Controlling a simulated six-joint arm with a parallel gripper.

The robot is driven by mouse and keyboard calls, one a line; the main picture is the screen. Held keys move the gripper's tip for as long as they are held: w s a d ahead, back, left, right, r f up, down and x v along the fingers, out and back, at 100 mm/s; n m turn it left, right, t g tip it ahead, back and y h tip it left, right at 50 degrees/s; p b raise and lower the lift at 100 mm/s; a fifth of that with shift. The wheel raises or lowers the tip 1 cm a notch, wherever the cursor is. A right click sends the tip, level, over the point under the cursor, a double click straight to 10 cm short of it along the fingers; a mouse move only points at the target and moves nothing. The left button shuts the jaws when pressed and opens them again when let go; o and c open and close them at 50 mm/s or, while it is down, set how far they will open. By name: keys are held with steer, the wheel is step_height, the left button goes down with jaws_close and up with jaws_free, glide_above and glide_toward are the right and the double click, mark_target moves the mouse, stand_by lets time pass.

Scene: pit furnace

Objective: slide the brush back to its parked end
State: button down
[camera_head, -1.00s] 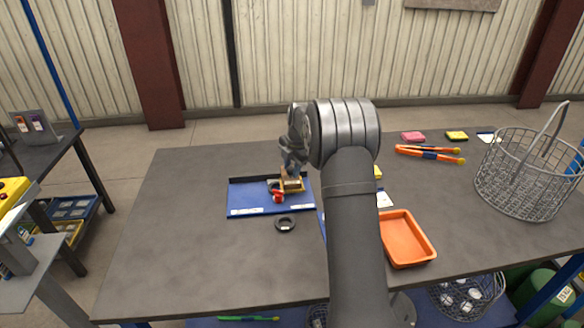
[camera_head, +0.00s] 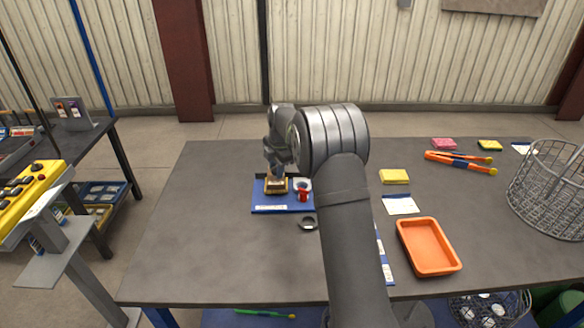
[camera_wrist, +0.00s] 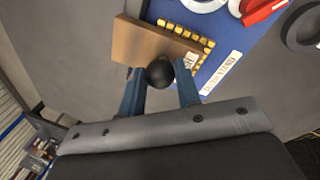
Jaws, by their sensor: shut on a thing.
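The brush (camera_head: 276,186) has a brown wooden block and yellow bristles. It is at the left part of a blue board (camera_head: 268,208) on the table. In the wrist view, the brush's block (camera_wrist: 145,42) and bristles lie at the board's edge, partly over bare table in the picture. My gripper (camera_wrist: 160,88) is shut on the brush's round black knob (camera_wrist: 160,72), one finger on each side. In the head view, my gripper (camera_head: 273,168) is above the brush. The board's right part is hidden behind my arm.
A red-handled part (camera_head: 303,194) on a round base stands on the board, right of the brush. A dark ring (camera_head: 308,224) lies in front of it. An orange tray (camera_head: 429,246) and a yellow block (camera_head: 394,176) are further right. The table's left is clear.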

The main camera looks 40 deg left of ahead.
steer(key=shift+s+a, duration=0.4)
steer(key=shift+a, duration=0.05)
steer(key=c, duration=1.1)
jaws_free()
steer(key=shift+o, duration=0.2)
steer(key=shift+r, duration=0.1)
steer(key=d+r, duration=0.3)
steer(key=r, duration=1.4)
steer(key=shift+s+d, duration=0.2)
steer(key=shift+s, duration=0.1)
